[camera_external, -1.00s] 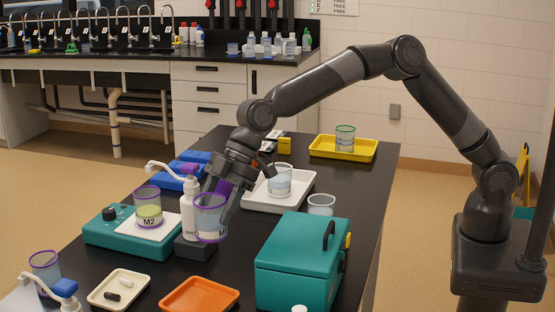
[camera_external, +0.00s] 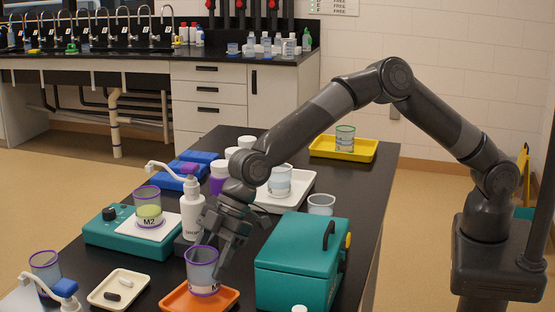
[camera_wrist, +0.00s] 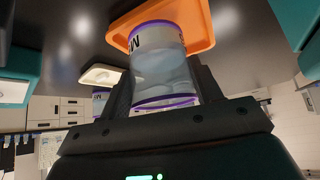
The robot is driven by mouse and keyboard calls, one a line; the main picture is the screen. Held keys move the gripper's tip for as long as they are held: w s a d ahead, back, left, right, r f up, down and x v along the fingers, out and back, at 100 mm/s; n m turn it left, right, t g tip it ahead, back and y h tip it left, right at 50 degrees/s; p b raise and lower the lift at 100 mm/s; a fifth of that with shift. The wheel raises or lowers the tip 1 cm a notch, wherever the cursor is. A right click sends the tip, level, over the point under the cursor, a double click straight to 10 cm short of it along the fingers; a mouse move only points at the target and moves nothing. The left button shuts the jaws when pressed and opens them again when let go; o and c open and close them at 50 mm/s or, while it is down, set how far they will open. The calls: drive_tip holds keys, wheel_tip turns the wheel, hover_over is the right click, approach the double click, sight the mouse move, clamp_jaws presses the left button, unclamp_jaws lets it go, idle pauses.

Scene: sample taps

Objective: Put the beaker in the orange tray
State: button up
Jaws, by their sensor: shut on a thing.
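The beaker (camera_external: 202,270), clear with purple rims and pale contents, is upright at the orange tray (camera_external: 228,298). I cannot tell whether its base touches the tray floor. My gripper (camera_external: 214,262) is shut on the beaker from the right. In the wrist view the beaker (camera_wrist: 160,65) sits between my fingers (camera_wrist: 160,95), with the orange tray (camera_wrist: 202,28) behind its base. The label on the beaker is mostly hidden.
A teal box (camera_external: 300,265) stands close to the right of the tray. A white pump bottle (camera_external: 192,215) and a teal device carrying beaker M2 (camera_external: 148,207) are behind.

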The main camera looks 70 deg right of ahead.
drive_tip(key=shift+f, duration=0.3)
drive_tip(key=o, duration=1.1)
drive_tip(key=shift+r, duration=0.45)
drive_tip(key=v, duration=1.2)
drive_tip(key=shift+f, duration=0.1)
